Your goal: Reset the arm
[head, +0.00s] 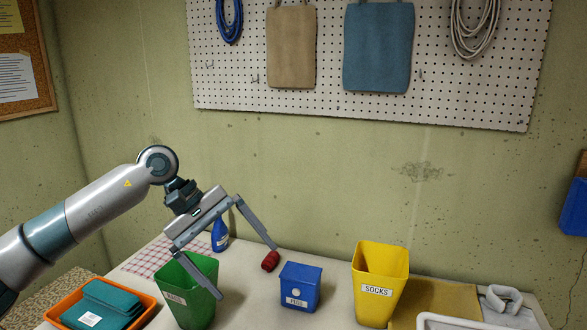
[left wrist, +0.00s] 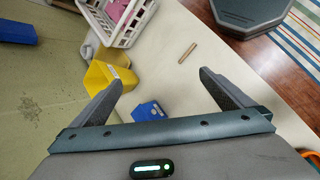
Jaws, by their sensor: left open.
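My left arm reaches in from the left in the head view. Its gripper (head: 247,272) is open, with the two fingers spread wide and nothing between them. It hangs above the table, over the green bin (head: 200,315) and left of the blue box (head: 300,288). In the left wrist view the same gripper (left wrist: 160,78) shows spread fingers with bare tabletop and the blue box (left wrist: 150,111) beyond. A small red object (head: 270,261) shows just below one fingertip; whether they touch I cannot tell. My right arm is not in view.
A yellow bin (head: 368,295) labelled SOCKS stands right of the blue box. A blue bottle (head: 220,238) stands behind my gripper. An orange tray (head: 62,316) holding teal cloth is at left. The left wrist view shows a white basket (left wrist: 122,32) and a wooden stick (left wrist: 187,53).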

